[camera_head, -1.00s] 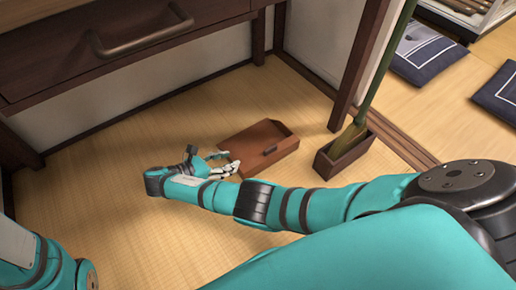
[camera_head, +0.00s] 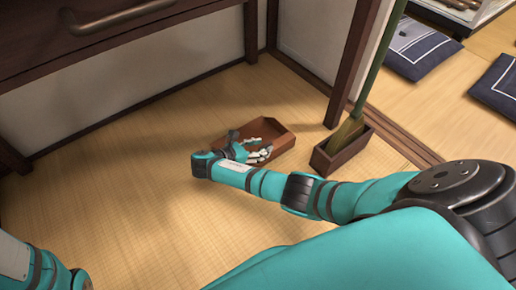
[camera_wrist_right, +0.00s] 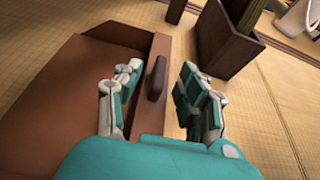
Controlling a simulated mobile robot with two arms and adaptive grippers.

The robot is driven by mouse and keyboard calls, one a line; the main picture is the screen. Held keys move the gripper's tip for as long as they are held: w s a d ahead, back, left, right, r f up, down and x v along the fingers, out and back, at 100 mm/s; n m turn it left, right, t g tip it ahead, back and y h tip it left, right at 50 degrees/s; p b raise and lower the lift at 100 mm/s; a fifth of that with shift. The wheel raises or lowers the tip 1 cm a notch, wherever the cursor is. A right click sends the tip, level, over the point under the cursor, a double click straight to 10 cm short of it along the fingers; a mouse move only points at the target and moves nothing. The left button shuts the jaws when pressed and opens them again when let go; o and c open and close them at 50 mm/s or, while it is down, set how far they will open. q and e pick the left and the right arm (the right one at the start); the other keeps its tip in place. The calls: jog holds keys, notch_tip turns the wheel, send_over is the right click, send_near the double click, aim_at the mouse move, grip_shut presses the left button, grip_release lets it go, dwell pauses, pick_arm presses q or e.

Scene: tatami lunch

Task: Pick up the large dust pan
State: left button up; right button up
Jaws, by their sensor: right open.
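The large dust pan (camera_head: 276,130) is a brown, shallow tray lying on the tatami floor, in the middle of the head view. In the right wrist view the dust pan (camera_wrist_right: 60,95) fills the left side, and its dark handle (camera_wrist_right: 155,78) stands off its near wall. My right gripper (camera_head: 262,153) is over the pan's near edge. In the right wrist view my right gripper (camera_wrist_right: 153,95) is open, with one finger on each side of the handle. I cannot tell whether the fingers touch it. Part of my left arm shows at the lower left, but its gripper is out of view.
A dark wooden box (camera_head: 341,152) holding a green-handled broom (camera_head: 374,75) stands right of the pan. A wooden post (camera_head: 352,60) rises behind it. A dark drawer cabinet (camera_head: 150,40) overhangs the upper left. Blue cushions (camera_head: 421,48) lie at the upper right. The left floor is clear.

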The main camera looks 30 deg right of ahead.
jog(key=shift+x, duration=0.8)
jog(key=shift+c, duration=0.5)
jog(key=shift+a, duration=0.1)
grip_shut()
